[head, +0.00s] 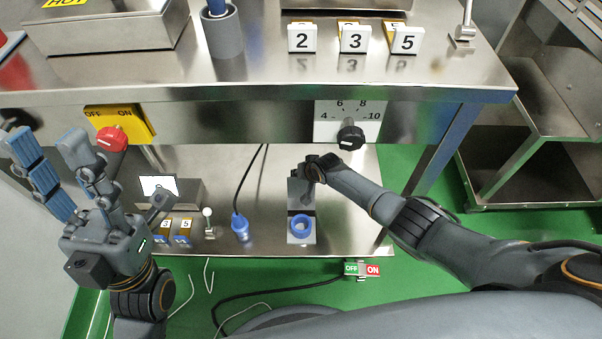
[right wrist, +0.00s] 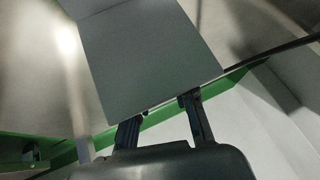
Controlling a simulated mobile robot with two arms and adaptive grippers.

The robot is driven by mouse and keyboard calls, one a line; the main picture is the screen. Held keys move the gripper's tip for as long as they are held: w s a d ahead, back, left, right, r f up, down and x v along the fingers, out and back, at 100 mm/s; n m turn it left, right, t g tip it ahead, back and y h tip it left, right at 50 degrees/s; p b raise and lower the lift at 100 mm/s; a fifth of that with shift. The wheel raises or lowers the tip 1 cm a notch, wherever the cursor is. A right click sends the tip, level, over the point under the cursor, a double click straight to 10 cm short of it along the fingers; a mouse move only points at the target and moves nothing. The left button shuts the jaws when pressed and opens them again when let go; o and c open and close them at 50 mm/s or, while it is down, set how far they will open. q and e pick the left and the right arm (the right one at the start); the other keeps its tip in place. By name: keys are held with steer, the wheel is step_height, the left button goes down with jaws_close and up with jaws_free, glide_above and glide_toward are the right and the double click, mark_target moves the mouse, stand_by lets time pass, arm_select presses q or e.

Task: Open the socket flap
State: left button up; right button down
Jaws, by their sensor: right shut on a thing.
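The blue round socket (head: 302,225) sits on a small metal plate on the lower shelf, with its ring uncovered. A grey flap (head: 300,193) stands raised behind it. My right gripper (head: 312,170) is at the flap's upper edge and is shut on it; its fingers are small and partly hidden in the head view. In the right wrist view the flap is a large flat grey panel (right wrist: 150,60), its lower edge at the gripper's two fingers (right wrist: 163,115). My left gripper (head: 48,150) is open and empty at the left, fingers pointing up.
A blue plug (head: 240,225) with a black cable stands left of the socket. Number tags (head: 175,228) and a small lever (head: 208,220) are farther left. A black dial (head: 350,135) and a red knob (head: 112,138) are on the upper table's front.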

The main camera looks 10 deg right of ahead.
steer(key=shift+s+d+f, duration=0.25)
steer(key=shift+d+f, duration=0.05)
steer(key=shift+d, duration=0.25)
steer(key=c, duration=1.1)
jaws_free()
steer(key=shift+r, duration=0.1)
steer(key=shift+w+a+r, duration=0.1)
steer(key=shift+a+r, duration=0.05)
steer(key=shift+a, duration=0.05)
steer(key=v, duration=1.2)
